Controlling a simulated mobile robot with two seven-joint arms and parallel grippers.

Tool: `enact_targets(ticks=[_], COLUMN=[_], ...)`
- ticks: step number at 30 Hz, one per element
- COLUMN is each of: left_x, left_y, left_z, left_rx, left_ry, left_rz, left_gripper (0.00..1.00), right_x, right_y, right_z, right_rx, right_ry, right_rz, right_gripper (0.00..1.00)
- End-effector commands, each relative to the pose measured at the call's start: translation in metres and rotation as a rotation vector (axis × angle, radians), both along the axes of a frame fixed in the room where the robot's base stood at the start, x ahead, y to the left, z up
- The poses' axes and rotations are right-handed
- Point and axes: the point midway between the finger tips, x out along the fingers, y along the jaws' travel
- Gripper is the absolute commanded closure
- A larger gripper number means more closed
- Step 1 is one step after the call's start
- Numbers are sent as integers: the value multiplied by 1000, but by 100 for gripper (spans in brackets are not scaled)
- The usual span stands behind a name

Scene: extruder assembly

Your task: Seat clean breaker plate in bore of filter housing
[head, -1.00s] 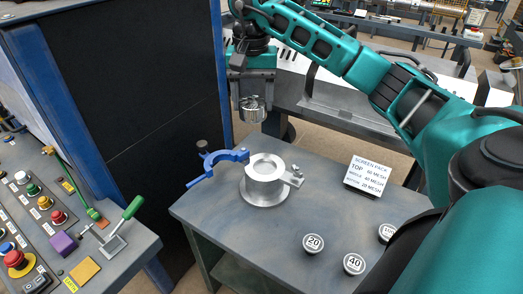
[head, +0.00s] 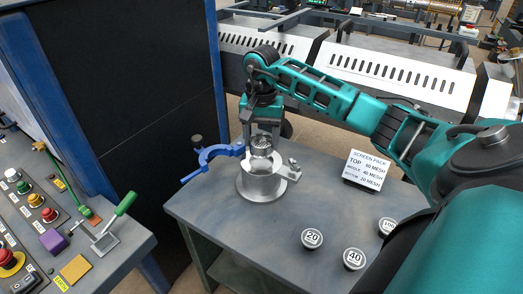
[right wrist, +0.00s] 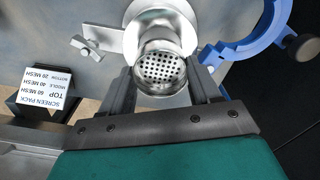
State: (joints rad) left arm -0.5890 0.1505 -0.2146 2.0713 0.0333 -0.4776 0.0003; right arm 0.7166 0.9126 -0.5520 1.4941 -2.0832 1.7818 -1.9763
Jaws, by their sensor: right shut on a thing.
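My right gripper (head: 262,142) is shut on the breaker plate (head: 261,147), a round metal disc. In the right wrist view the breaker plate (right wrist: 161,69) shows its grid of holes between my fingers. The filter housing (head: 261,184) is a silver cylinder with a flange, upright on the table. The plate is held just above the housing's top and hides part of the bore. I cannot tell whether they touch. The housing also shows behind the plate in the right wrist view (right wrist: 177,16). My left gripper is not in view.
A blue hinged clamp arm (head: 217,153) swings open left of the housing. A bolt lug (head: 293,170) sticks out at its right. A screen pack sign (head: 367,170) and mesh discs labelled 20 (head: 312,238) and 40 (head: 354,258) are on the table (head: 222,210).

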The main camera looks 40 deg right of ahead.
Motion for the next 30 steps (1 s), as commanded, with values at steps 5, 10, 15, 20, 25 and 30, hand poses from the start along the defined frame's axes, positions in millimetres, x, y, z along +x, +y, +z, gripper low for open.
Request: enact_targets(ticks=[5,10,15,20,25,30], left_x=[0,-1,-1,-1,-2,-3], left_y=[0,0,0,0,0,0], left_z=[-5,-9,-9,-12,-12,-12], left_rx=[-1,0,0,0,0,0], left_ry=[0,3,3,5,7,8], left_rz=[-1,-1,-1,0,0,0], left_gripper=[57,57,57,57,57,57], right_x=[0,0,0,0,0,0], right_y=[1,0,0,0,0,0], right_z=[-22,-42,-41,-44,-45,-45], right_rx=[2,1,0,0,-1,0], right_ry=[2,0,-2,-1,1,1], right_rz=[0,0,0,0,0,1], right_gripper=[87,87,87,87,26,13])
